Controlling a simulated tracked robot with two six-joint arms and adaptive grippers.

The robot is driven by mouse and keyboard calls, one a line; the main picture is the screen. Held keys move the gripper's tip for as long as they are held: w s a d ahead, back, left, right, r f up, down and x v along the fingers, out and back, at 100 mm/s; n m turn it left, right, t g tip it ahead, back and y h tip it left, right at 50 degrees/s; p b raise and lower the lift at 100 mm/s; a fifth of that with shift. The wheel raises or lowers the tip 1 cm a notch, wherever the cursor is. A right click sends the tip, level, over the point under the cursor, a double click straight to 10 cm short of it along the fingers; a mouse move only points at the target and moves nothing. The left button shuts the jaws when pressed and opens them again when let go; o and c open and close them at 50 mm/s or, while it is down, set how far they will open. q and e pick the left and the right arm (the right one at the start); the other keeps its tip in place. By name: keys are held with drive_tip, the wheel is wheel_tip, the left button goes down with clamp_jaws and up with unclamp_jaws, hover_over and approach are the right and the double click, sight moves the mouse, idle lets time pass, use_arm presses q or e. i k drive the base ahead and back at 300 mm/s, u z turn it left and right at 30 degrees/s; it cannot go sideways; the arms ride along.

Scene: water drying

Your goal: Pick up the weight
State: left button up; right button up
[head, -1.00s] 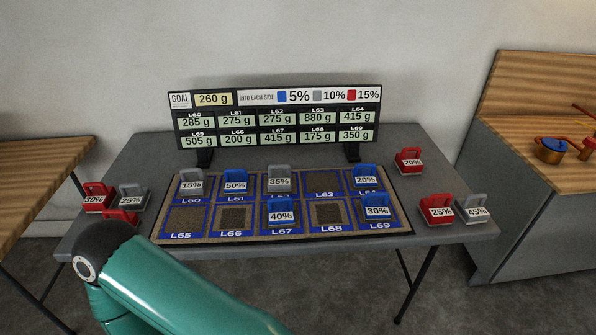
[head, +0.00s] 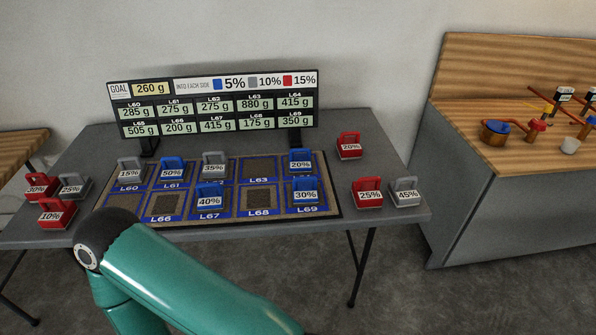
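Several handled weights stand on the grey table (head: 385,222). On the blue-marked mat (head: 232,212) are a grey 15% weight (head: 131,170), blue 50% (head: 172,170), grey 35% (head: 213,163), blue 20% (head: 300,161), blue 40% (head: 209,196) and blue 30% (head: 305,191). To its left are red 30% (head: 38,187), grey 25% (head: 72,186) and red 10% (head: 53,213). To its right are red 20% (head: 349,146), red 25% (head: 368,193) and grey 45% (head: 405,193). A teal arm of mine crosses the foreground. Neither gripper shows.
A display board (head: 214,105) at the back of the table reads goal 260 g. A wooden-topped counter (head: 470,120) with a blue-lidded pot (head: 495,132) stands at right. Another wooden table (head: 20,148) is at left. Floor shows between table and counter.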

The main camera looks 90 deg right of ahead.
sight(404, 192)
drive_tip(key=k, duration=2.05)
drive_tip(key=u, duration=1.65)
drive_tip(key=i, duration=0.1)
drive_tip(key=z, duration=3.3)
drive_tip(key=i, duration=1.05)
